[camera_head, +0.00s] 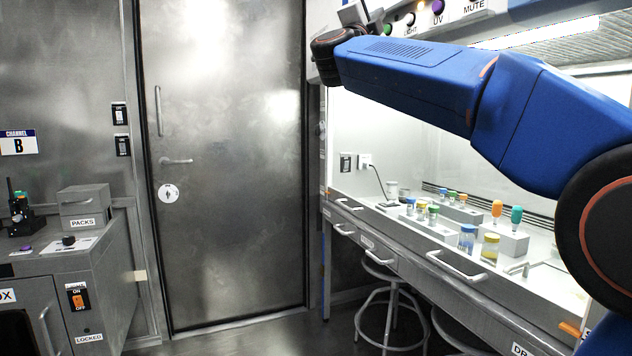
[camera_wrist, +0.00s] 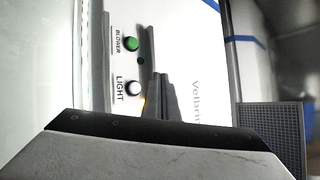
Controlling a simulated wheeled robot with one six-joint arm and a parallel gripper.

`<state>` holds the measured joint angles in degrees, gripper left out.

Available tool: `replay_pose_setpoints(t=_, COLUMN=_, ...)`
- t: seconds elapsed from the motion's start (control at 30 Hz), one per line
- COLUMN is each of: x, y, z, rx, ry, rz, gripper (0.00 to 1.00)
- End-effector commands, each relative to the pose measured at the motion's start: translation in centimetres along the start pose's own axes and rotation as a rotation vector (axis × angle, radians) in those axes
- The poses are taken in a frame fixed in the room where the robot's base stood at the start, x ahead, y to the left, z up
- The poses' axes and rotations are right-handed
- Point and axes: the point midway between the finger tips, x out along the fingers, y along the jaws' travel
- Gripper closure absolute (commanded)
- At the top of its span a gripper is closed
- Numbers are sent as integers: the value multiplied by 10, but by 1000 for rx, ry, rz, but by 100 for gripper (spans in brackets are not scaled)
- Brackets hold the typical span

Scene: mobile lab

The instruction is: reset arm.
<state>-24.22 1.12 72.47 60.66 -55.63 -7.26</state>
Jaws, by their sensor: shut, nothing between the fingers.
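My blue arm (camera_head: 420,85) reaches from the right edge across the upper part of the head view. It passes in front of the lit workbench cabinet, and its far end is at the top middle. My gripper (camera_wrist: 161,92) shows in the wrist view, with its dark fingers shut and empty above the grey wrist body. It faces the cabinet's control panel (camera_wrist: 195,65), which has a green BLOWER button (camera_wrist: 131,44) and a white LIGHT button (camera_wrist: 134,88). I cannot tell whether the fingers touch the panel. In the head view, the gripper is cut off by the top edge.
Blue- and yellow-capped jars (camera_head: 489,247) and racks of capped tubes (camera_head: 504,238) stand on the bench below my arm. A stool (camera_head: 390,296) is under it. A closed metal door (camera_head: 232,130) is at centre-left. A grey cabinet (camera_head: 95,270) with a PACKS box (camera_head: 84,208) stands left.

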Motion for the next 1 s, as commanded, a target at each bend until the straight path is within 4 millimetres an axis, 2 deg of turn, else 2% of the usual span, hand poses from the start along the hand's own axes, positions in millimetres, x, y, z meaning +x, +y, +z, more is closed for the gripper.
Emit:
replay_pose_setpoints(t=0.17, x=-18, y=6, z=-1, rx=-113, ry=-176, rz=-72, gripper=100)
replay_pose_setpoints(t=0.27, x=-42, y=22, z=5, rx=-208, ry=-322, rz=-108, gripper=100)
replay_pose_setpoints(t=0.37, x=-74, y=47, z=10, rx=-305, ry=-471, rz=-126, gripper=100)
replay_pose_setpoints(t=0.53, x=-146, y=109, z=11, rx=-478, ry=-732, rz=-115, gripper=100)
replay_pose_setpoints(t=0.67, x=-205, y=163, z=3, rx=-594, ry=-911, rz=-77, gripper=100)
replay_pose_setpoints(t=0.87, x=-295, y=244, z=-23, rx=-744, ry=-1146, rz=12, gripper=100)
replay_pose_setpoints(t=1.0, x=-357, y=298, z=-49, rx=-838, ry=-1294, rz=91, gripper=100)
